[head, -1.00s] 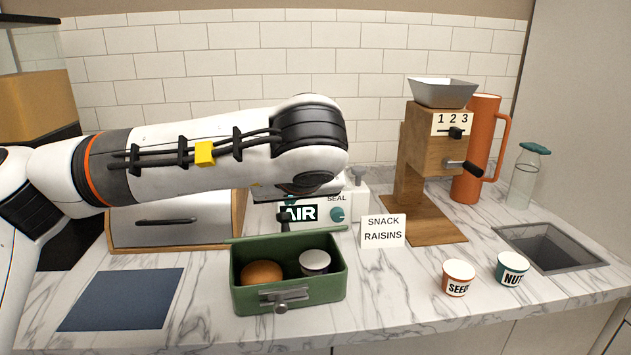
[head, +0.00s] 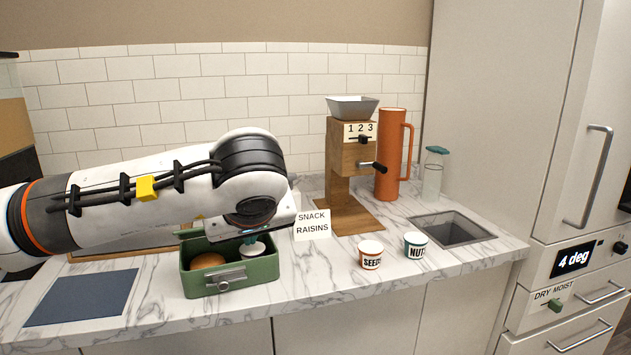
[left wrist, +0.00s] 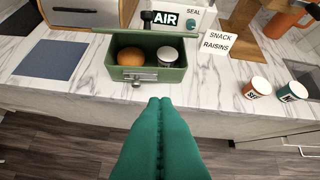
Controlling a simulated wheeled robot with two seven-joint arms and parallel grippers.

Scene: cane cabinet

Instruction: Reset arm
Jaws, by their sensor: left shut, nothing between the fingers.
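The box (head: 232,283) also shows in the head view, partly covered by my arm. It holds a round brown bun (left wrist: 131,57) and a small silver-lidded container (left wrist: 167,56). My right gripper is in neither view.
A "SNACK RAISINS" card (head: 312,225), a wooden grinder (head: 352,160), an orange jug (head: 389,155) and a glass bottle (head: 432,180) stand behind. SEEDS (head: 370,256) and NUTS (head: 415,247) cups stand right of the box. A blue mat (head: 82,297) lies left; a sink (head: 455,230) is at right.

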